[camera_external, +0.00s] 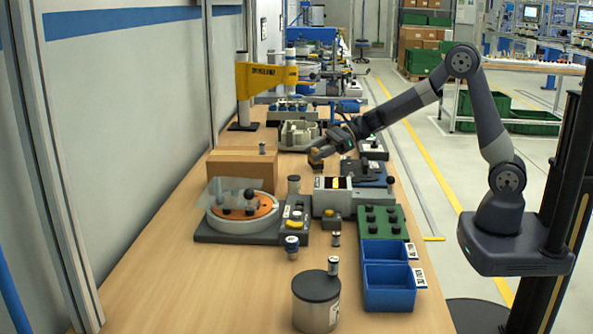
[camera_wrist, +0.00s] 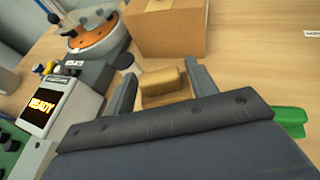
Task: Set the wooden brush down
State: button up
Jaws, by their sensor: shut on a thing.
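The wooden brush (camera_wrist: 165,84) is a small light-brown block with a raised back, seen at the centre of the wrist view. My gripper (camera_wrist: 160,88) is shut on it, with one dark finger at each side. In the external view the brush (camera_external: 316,164) shows as a small brown piece under my gripper (camera_external: 318,154), which reaches over the middle of the bench. The brush appears to be held above the wooden bench top (camera_external: 165,272); its underside and exact height are hidden.
A cardboard box (camera_external: 241,170) stands left of my gripper. A round orange-topped fixture (camera_external: 243,207) and a box with a lit screen (camera_wrist: 49,103) are nearby. Blue bins (camera_external: 388,292) and a dark-lidded canister (camera_external: 316,301) are at the front. The bench's left front is clear.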

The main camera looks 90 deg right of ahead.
aim_at(319, 166)
jog(key=shift+f+b, duration=0.35)
jog(key=shift+f, duration=2.35)
jog(key=shift+f, duration=0.1)
jog(key=shift+f, duration=0.15)
jog(key=o, duration=1)
jog(key=shift+r, duration=0.2)
jog(key=shift+s+d+r, duration=0.1)
jog(key=shift+s+r, duration=0.05)
jog(key=shift+s, duration=0.05)
jog(key=v, duration=1.1)
jog(key=shift+s, duration=0.25)
jog(key=shift+o, duration=0.2)
